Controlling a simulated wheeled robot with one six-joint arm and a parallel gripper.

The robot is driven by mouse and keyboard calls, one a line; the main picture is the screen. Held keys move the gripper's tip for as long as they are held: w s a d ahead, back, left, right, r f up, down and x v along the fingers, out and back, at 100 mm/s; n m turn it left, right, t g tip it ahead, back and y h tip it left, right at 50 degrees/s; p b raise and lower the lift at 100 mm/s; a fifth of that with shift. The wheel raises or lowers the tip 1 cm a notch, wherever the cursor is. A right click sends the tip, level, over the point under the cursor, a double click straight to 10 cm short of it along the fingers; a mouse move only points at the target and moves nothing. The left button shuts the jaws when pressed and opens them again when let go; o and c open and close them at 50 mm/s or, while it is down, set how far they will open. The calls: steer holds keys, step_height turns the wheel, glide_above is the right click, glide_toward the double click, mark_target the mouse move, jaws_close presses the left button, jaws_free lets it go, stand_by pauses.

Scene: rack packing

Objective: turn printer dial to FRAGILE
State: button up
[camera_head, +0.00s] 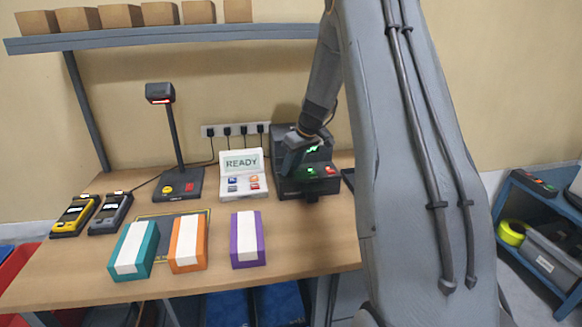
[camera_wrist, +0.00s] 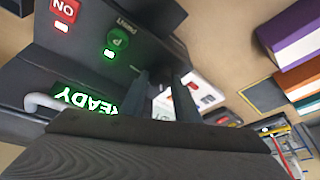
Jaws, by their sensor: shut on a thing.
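The black label printer (camera_head: 310,188) stands at the back right of the bench. My gripper (camera_head: 290,160) is at its left front, reaching down from the upper right. In the wrist view the two dark fingers of my gripper (camera_wrist: 163,88) meet the printer's front (camera_wrist: 22,85) beside the green PRINT button (camera_wrist: 116,41). The jaws are shut on the printer dial, which the fingers hide. Its pointer and the FRAGILE mark cannot be seen.
A white panel (camera_head: 243,185) with a READY screen and several coloured buttons stands just left of the printer. A scanner on a stand (camera_head: 182,183) is farther left. Teal (camera_head: 135,247), orange (camera_head: 188,243) and purple (camera_head: 247,240) boxes lie along the bench front.

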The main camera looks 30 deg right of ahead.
steer(key=m, duration=0.1)
steer(key=m+h+p, duration=0.1)
steer(key=m, duration=0.1)
steer(key=m+h, duration=0.1)
steer(key=m, duration=0.1)
steer(key=shift+a+r, duration=0.1)
steer(key=shift+a, duration=0.15)
steer(key=m+h, duration=0.1)
steer(key=m, duration=0.2)
steer(key=shift+a, duration=0.1)
steer(key=m+b, duration=0.1)
steer(key=m+h+b, duration=0.1)
steer(key=b, duration=0.1)
steer(key=shift+w+a+f+m, duration=0.1)
steer(key=shift+w+f+m, duration=0.1)
steer(key=shift+m, duration=0.1)
steer(key=m+g+h+b, duration=0.1)
steer(key=m+b, duration=0.2)
steer(key=b, duration=0.2)
steer(key=shift+a+f, duration=0.1)
steer(key=m+g+b, duration=0.1)
steer(key=m+b, duration=0.3)
steer(key=b, duration=0.1)
steer(key=shift+r+h, duration=0.2)
steer(key=shift+h, duration=0.2)
steer(key=o, duration=1)
